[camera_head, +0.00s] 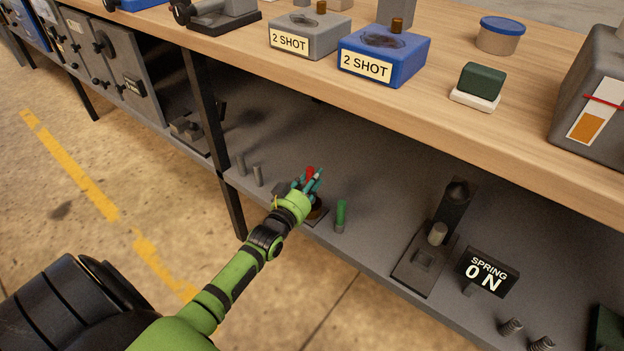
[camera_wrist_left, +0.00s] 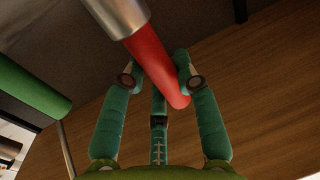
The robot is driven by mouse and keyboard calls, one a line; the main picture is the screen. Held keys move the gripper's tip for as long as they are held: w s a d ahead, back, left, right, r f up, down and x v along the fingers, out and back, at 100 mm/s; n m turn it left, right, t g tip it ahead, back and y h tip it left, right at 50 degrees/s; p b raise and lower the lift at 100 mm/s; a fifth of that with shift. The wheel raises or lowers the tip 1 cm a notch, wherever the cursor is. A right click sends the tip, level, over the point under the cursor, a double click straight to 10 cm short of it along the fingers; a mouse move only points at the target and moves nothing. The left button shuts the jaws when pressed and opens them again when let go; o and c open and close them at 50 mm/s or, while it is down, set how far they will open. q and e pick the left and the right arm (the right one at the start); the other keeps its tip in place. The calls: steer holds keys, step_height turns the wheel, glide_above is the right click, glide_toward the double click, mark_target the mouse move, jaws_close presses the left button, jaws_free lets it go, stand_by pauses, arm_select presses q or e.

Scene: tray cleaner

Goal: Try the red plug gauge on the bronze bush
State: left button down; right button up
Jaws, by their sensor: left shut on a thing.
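My left gripper (camera_head: 313,178) reaches in from the left over the lower grey shelf. It is shut on the red plug gauge (camera_head: 310,172). In the left wrist view the gauge's red handle (camera_wrist_left: 156,62) lies between the fingers (camera_wrist_left: 158,80), with its bare metal end (camera_wrist_left: 115,15) beyond them. A small brownish round part, seemingly the bronze bush (camera_head: 317,211), sits on a dark plate just below the gripper and is partly hidden by it. I cannot tell whether the gauge touches it. My right gripper is not in view.
A green plug gauge (camera_head: 340,214) stands just right of the gripper. Two grey pins (camera_head: 257,175) stand to the left. A dark spring tester (camera_head: 438,235) and its sign (camera_head: 487,270) stand to the right. The wooden tabletop (camera_head: 440,100) overhangs the shelf.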

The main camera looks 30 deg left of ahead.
arm_select(q)
steer(key=shift+r+p, duration=0.1)
steer(key=shift+p, duration=0.2)
stand_by(0.6)
steer(key=shift+f+b, duration=1.9)
steer(key=shift+f, duration=0.55)
steer(key=c, duration=0.9)
jaws_free()
steer(key=shift+o, duration=0.2)
steer(key=shift+s, duration=0.1)
steer(key=s+d, duration=0.1)
steer(key=s, duration=1)
steer(key=shift+s, duration=0.4)
